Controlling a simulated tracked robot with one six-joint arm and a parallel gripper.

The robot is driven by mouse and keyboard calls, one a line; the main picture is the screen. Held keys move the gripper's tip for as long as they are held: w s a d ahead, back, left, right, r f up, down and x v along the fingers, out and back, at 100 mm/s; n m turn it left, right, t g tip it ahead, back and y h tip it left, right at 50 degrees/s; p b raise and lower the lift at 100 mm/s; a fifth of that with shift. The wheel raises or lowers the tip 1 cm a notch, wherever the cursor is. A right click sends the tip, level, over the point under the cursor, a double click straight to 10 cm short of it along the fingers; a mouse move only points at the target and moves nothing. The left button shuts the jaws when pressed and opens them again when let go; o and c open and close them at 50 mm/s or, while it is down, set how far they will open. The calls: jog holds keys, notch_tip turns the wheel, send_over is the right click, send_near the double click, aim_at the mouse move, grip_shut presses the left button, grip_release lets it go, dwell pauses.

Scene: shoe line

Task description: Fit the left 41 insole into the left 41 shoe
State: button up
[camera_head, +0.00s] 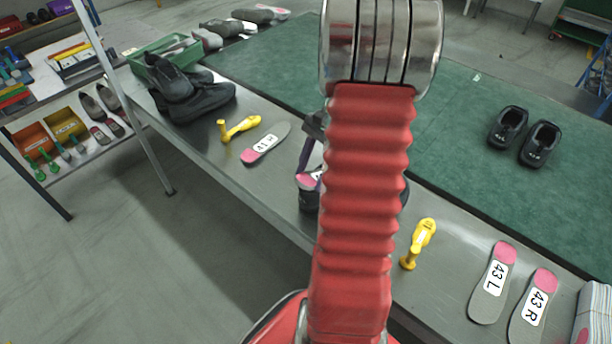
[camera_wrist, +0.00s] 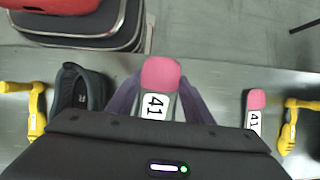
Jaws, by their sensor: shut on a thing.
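My gripper (camera_wrist: 158,98) has its purple fingers shut on a grey insole with a pink end (camera_wrist: 160,73). Its label reads 41; the letter is hidden. In the head view my arm covers most of the gripper (camera_head: 312,152). A dark shoe part (camera_head: 308,200) shows just below the held insole's pink end; whether they touch is unclear. In the wrist view a dark shoe (camera_wrist: 78,92) stands left of the gripper, apart from it, marked with what looks like an R. The other 41 insole (camera_wrist: 255,108) lies on the bench to the right, also in the head view (camera_head: 266,143).
Yellow tools lie on the bench, one on the left (camera_head: 240,127) and one on the right (camera_head: 422,242). Insoles 43 L (camera_head: 490,285) and 43 R (camera_head: 533,307) lie at right. Black boots (camera_head: 195,98) and a green crate (camera_head: 165,48) stand at left. Black shoes (camera_head: 523,135) sit on the green mat (camera_head: 455,130).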

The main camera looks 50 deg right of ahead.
jog(key=shift+h, duration=0.3)
jog(key=shift+s+d+f, duration=0.1)
jog(key=shift+d+f, duration=0.15)
jog(key=shift+d, duration=0.4)
jog(key=shift+d+f, duration=0.2)
jog(key=shift+d, duration=0.5)
jog(key=shift+s+d+f, duration=0.1)
jog(key=shift+d+f, duration=0.15)
jog(key=shift+d, duration=0.4)
jog(key=shift+f+h, duration=0.5)
jog(key=shift+f, duration=0.45)
jog(key=shift+a+f, duration=0.1)
jog(key=o, duration=1.1)
jog(key=shift+s, duration=0.15)
jog(key=shift+w+r, duration=0.2)
jog(key=shift+r, duration=1.5)
jog(key=shift+r, duration=0.1)
